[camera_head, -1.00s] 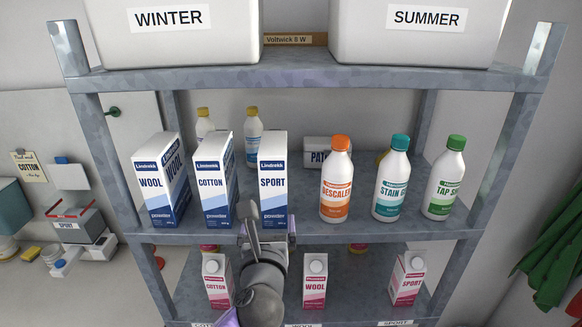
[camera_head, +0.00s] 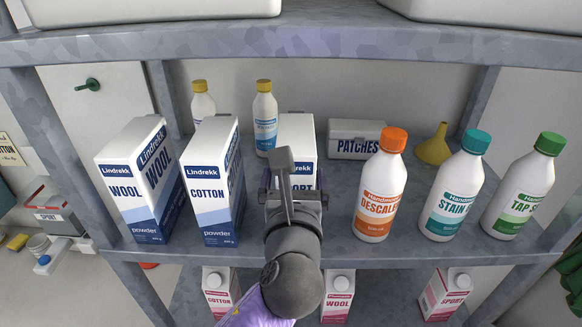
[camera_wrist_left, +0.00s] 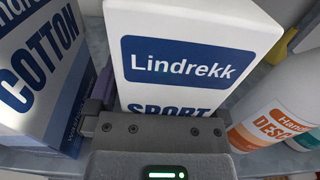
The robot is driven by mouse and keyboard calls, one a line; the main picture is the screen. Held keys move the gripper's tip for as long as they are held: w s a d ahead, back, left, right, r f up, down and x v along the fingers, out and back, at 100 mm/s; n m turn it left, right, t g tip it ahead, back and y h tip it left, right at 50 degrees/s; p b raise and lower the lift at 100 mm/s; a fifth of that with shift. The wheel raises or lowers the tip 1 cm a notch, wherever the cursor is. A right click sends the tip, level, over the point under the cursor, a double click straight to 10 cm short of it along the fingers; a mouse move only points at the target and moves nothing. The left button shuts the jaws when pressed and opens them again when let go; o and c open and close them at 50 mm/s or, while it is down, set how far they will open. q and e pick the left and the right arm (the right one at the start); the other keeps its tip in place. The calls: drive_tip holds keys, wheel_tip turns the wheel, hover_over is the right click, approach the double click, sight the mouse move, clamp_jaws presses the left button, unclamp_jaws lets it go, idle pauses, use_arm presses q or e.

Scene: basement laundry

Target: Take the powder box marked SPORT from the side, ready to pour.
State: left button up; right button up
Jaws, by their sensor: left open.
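The white and blue SPORT powder box (camera_head: 298,130) stands upright on the middle shelf, its lower front hidden behind my arm in the head view. In the left wrist view the SPORT box (camera_wrist_left: 185,55) fills the middle, its Lindrekk label facing the camera. My left gripper (camera_head: 294,188) is open at the front of the box. One finger shows left of the box, between it and the COTTON box; the other side is mostly hidden in the wrist view. I cannot tell whether the fingers touch the box. My right gripper is not in view.
The COTTON powder box (camera_head: 211,180) is close on the left, with the WOOL box (camera_head: 142,180) beyond. The orange DESCALER bottle (camera_head: 380,190) stands to the right, with a small gap. A shelf board (camera_head: 340,42) runs above. A PATCHES box (camera_head: 350,140) stands behind.

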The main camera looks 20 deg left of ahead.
use_arm(q)
drive_tip(key=shift+s+d+r, duration=0.25)
drive_tip(key=shift+s+d, duration=0.15)
drive_tip(key=shift+s, duration=0.3)
drive_tip(key=shift+c, duration=1.7)
drive_tip(key=shift+w+a+f, duration=0.1)
drive_tip(key=shift+w+a, duration=0.05)
drive_tip(key=shift+w, duration=0.05)
drive_tip(key=shift+c, duration=1.2)
clamp_jaws()
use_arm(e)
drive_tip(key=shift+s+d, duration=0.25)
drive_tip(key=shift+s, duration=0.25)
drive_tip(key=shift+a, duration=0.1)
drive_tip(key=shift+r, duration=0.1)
